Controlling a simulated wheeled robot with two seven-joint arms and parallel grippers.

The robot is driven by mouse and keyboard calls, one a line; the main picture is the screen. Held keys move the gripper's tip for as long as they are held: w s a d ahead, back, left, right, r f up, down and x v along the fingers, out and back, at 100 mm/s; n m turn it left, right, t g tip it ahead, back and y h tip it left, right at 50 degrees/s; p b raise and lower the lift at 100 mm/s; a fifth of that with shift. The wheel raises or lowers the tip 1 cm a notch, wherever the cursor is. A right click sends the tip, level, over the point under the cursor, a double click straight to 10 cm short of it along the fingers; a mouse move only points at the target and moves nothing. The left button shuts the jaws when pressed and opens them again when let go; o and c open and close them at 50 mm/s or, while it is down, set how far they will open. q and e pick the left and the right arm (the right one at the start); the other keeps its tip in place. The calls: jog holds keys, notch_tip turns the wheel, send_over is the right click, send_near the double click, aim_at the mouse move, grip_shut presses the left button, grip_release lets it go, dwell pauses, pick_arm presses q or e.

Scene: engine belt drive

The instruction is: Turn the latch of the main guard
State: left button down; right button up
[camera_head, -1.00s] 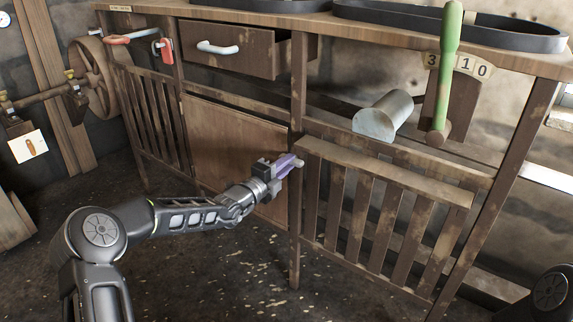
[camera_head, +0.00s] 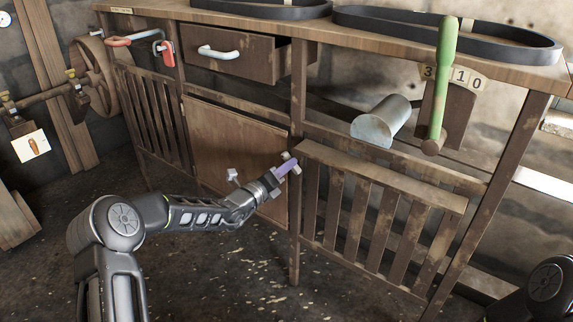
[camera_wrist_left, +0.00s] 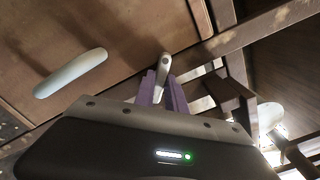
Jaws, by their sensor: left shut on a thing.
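The main guard appears to be the brown wooden panel (camera_head: 225,135) under the drawer, with a pale handle (camera_head: 232,175). That handle also shows at the left of the left wrist view (camera_wrist_left: 70,73). The pale latch (camera_head: 287,156) is at the panel's right edge, by the upright post. In the left wrist view the latch (camera_wrist_left: 165,61) sticks out between the purple fingers. My left gripper (camera_head: 287,167) is shut on the latch, its fingers covering part of it. My right gripper is out of view.
A slatted wooden guard (camera_head: 385,210) is right of the post. Above it are a grey cylinder (camera_head: 380,121) and a green-handled lever (camera_head: 443,80). An open drawer (camera_head: 235,50) is above the panel. Black belts (camera_head: 450,32) lie on the top. The floor in front is clear.

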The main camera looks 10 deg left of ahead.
pick_arm(q)
jog(key=m+b, duration=0.2)
jog(key=m, duration=0.8)
jog(key=shift+f, duration=0.1)
dwell(0.3)
jog(key=c, duration=1.4)
grip_release()
